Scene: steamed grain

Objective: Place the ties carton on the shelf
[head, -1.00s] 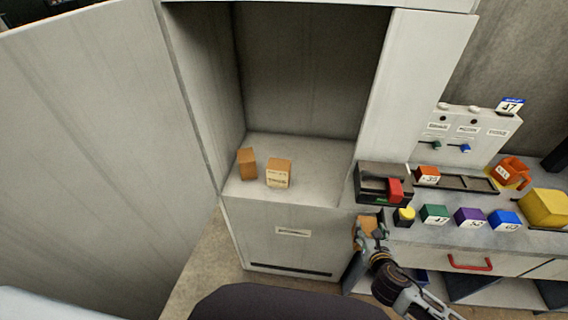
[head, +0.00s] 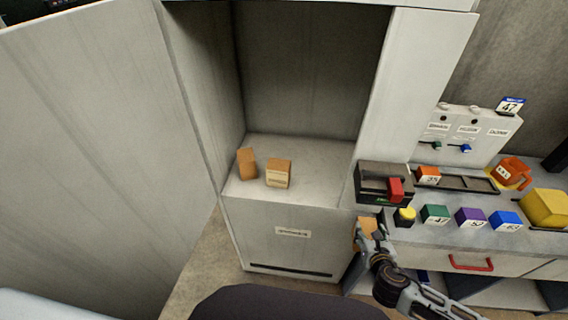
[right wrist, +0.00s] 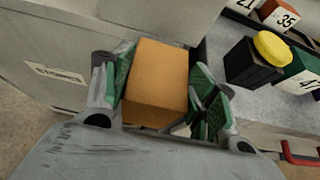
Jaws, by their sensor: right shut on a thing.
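My right gripper (head: 368,232) is shut on a plain orange-brown carton (right wrist: 158,80), which sits between the green-padded fingers in the right wrist view. No label shows on its visible faces, so I cannot read whether it is the ties carton. In the head view this carton (head: 362,238) is partly hidden by the gripper, in front of the cabinet's right edge and below shelf height in the picture. The shelf (head: 310,160) is the open white cabinet compartment. My left gripper is not in view.
Two brown cartons, one plain (head: 246,163) and one labelled (head: 278,173), stand on the shelf's left half. Its right half is clear. The open cabinet door (head: 100,150) is at left. A counter with coloured blocks (head: 470,217) and a yellow-topped black block (head: 404,217) is at right.

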